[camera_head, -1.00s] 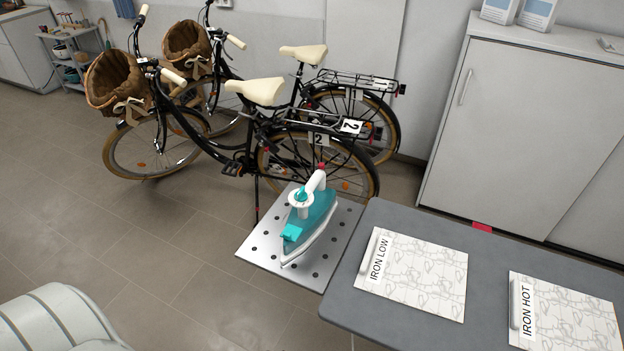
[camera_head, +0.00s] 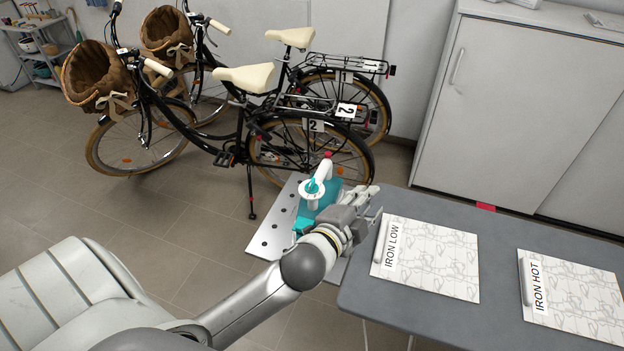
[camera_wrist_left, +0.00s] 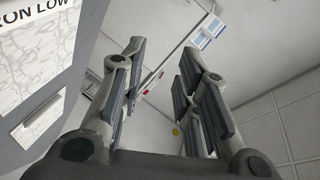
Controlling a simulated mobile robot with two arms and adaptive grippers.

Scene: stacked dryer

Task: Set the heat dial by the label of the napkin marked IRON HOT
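A teal and white iron (camera_head: 316,194) with a white dial-like disc (camera_head: 313,189) and a red tip stands on a perforated metal rest (camera_head: 272,232) at the board's left end. My left gripper (camera_head: 374,200) is just right of the iron and hides part of it. In the left wrist view the fingers (camera_wrist_left: 163,95) are spread apart with nothing between them. The napkin marked IRON HOT (camera_head: 575,295) lies flat at the board's right. The napkin marked IRON LOW (camera_head: 432,260) lies nearer the iron and partly shows in the wrist view (camera_wrist_left: 35,70). My right gripper is not in view.
The grey board (camera_head: 500,240) is clear between and around the napkins. Two bicycles (camera_head: 240,110) with baskets stand behind the iron. A white cabinet (camera_head: 530,110) stands behind the board. Floor (camera_head: 160,235) shows at the left.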

